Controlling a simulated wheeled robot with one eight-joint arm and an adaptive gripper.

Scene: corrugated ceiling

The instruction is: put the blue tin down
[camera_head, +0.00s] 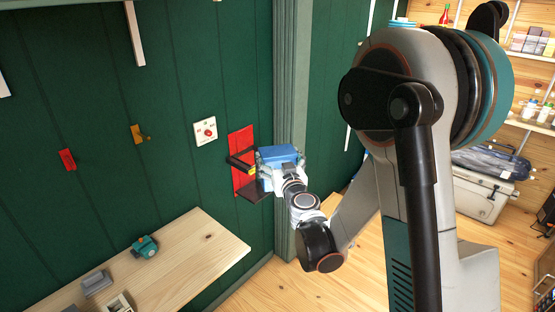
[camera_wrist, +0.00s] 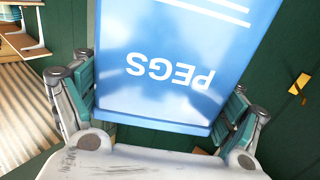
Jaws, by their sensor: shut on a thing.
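The blue tin (camera_wrist: 175,65) fills the middle of the wrist view, with white "PEGS" lettering that reads upside down. My gripper (camera_head: 277,166) is shut on it, with a teal-padded finger on each side of the tin. In the head view the blue tin (camera_head: 278,153) is in front of the green wall, beside a red wall-mounted holder (camera_head: 241,150) with a dark shelf (camera_head: 254,192). The tin is partly hidden by my gripper. I cannot tell whether it touches the shelf.
A wooden bench (camera_head: 190,262) at lower left carries a teal tool (camera_head: 145,246) and grey items. A white panel with a red button (camera_head: 206,131) is on the wall, left of the holder. A green post (camera_head: 291,90) stands behind the gripper. Open floor lies below.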

